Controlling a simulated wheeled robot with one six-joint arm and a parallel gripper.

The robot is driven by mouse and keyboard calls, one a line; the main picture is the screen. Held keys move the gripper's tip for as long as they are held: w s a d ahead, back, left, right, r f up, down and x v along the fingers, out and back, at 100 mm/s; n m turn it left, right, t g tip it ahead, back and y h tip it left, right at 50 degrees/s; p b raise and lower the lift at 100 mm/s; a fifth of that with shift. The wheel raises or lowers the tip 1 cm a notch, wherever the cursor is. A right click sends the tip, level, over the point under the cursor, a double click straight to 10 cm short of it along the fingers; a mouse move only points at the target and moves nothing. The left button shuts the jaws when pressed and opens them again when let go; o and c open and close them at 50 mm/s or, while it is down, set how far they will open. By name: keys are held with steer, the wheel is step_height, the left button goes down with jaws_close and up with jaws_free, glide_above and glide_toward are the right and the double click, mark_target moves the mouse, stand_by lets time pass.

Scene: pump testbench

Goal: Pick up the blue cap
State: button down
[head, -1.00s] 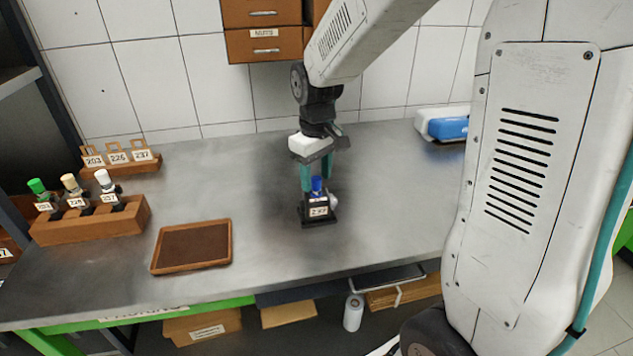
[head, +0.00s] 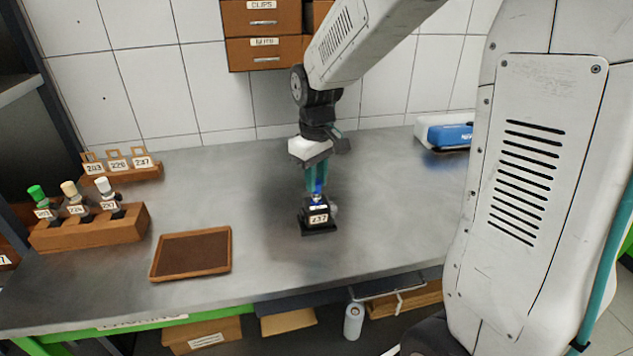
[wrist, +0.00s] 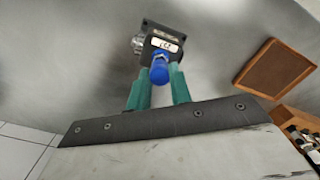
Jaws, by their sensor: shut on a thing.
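The blue cap (wrist: 159,71) is between the two teal fingers of my gripper (wrist: 160,84) in the wrist view. My gripper (head: 318,184) is shut on the cap, which shows as a blue patch (head: 319,187) between the fingertips in the head view. The cap is at the top of a small black pump unit (head: 318,216) with a white number label, which stands on the metal bench. Whether the cap is still seated on the pump or slightly lifted cannot be told. The fingers hide part of the cap.
A brown tray (head: 191,277) lies empty to the left on the bench (head: 260,265). A wooden rack (head: 90,233) holds green, cream and white capped units. A holder with number tags (head: 122,172) stands behind it. A blue and white object (head: 445,133) lies back right.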

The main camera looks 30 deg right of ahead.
step_height(320, 180, up, 2)
steer(key=shift+r, duration=0.25)
steer(key=s+a+r, duration=0.1)
steer(key=s, duration=1.5)
steer(key=shift+a+r, duration=0.15)
